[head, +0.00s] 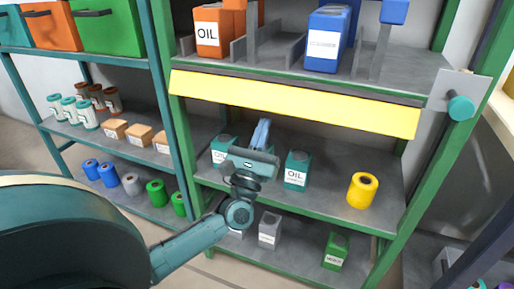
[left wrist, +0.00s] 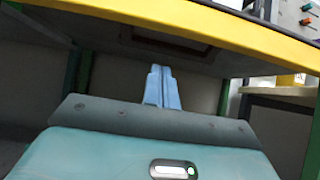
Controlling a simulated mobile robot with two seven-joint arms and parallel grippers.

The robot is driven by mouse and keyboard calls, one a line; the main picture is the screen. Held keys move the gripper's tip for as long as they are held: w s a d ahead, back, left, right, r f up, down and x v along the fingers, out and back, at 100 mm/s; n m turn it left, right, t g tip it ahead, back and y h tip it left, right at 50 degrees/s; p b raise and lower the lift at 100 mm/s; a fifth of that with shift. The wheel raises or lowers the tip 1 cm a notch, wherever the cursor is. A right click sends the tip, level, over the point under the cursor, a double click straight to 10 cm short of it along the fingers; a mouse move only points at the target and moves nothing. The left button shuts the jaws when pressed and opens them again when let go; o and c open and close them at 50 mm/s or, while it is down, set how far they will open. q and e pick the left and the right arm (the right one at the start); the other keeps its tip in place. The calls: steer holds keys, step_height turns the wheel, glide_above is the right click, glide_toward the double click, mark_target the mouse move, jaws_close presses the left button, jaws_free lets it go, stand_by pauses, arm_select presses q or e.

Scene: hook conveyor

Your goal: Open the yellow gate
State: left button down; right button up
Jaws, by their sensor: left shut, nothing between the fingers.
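The yellow gate (head: 300,102) is a long flat panel along the front edge of the green rack's upper shelf in the head view. It also shows as a yellow band across the top of the left wrist view (left wrist: 235,37). My left gripper (head: 263,124) is just below the gate, with its light blue fingers pointing up. In the left wrist view the fingers (left wrist: 161,72) are together and empty, reaching close to the underside of the gate. I cannot tell whether they touch it. My right gripper is not in view.
Above the gate stand an orange oil can (head: 213,32) and a blue can (head: 325,45) between grey dividers. Below are teal oil cans (head: 297,170) and a yellow roll (head: 362,190). A teal knob (head: 460,107) sits on a grey plate at the right post.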

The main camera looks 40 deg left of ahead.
mark_target(281, 98)
arm_select(q)
steer(key=r, duration=0.1)
steer(key=s+r, duration=0.1)
steer(key=r, duration=0.1)
steer(key=shift+s+d+r+p, duration=0.15)
steer(key=shift+s+r+p, duration=0.15)
steer(key=shift+p, duration=0.1)
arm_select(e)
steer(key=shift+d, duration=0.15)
arm_select(q)
steer(key=shift+r, duration=0.1)
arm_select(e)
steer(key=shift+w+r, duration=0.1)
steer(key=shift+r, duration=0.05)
